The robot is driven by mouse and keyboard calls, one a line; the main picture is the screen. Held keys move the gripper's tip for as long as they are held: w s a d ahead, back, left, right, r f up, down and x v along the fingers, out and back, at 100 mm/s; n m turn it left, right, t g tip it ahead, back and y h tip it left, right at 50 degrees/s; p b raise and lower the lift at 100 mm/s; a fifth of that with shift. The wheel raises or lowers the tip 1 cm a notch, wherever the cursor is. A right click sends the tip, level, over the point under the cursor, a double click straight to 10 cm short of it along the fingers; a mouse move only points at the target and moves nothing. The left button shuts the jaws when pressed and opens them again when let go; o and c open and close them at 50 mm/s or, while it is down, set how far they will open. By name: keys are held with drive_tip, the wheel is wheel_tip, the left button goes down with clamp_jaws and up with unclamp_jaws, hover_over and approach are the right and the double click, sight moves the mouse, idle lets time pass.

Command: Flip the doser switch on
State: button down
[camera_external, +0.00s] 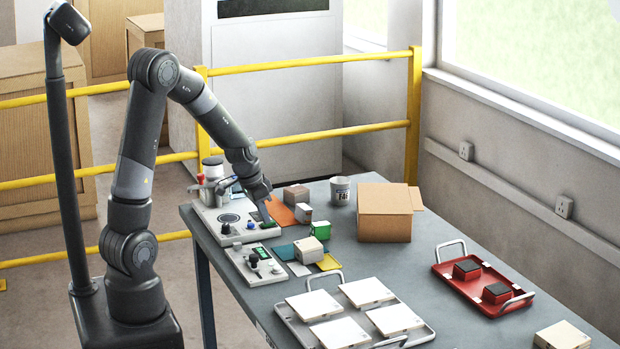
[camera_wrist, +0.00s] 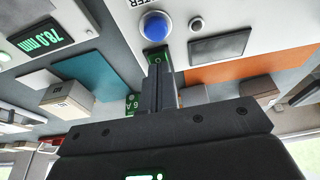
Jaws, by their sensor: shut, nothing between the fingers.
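The white panel unit (camera_external: 217,216) stands at the left end of the table. In the wrist view, its face (camera_wrist: 110,10) has a blue round button (camera_wrist: 156,26) and a small green switch (camera_wrist: 155,53) marked with a ring. Its printed label is cut off and ends in "TER". My gripper (camera_wrist: 160,68) is shut and empty, its fingertips at the green switch and overlapping its lower part. I cannot tell whether they touch it. In the external view, my gripper (camera_external: 265,213) is low over the unit's right side, and the fingertips are hard to make out there.
A smaller unit (camera_external: 243,256) with a knob stands in front; a "78.0 mm" display (camera_wrist: 42,39) shows in the wrist view. Small blocks (camera_external: 296,195), a mug (camera_external: 340,190), a cardboard box (camera_external: 384,220), a tile tray (camera_external: 291,318) and a red tray (camera_external: 458,283) lie rightward.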

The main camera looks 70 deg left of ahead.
drive_tip(key=v, duration=1.4)
drive_tip(key=shift+w+r+t, duration=0.15)
drive_tip(key=shift+w+t, duration=0.15)
drive_tip(key=shift+w, duration=0.45)
drive_tip(key=x, duration=1.4)
drive_tip(key=shift+s, duration=0.4)
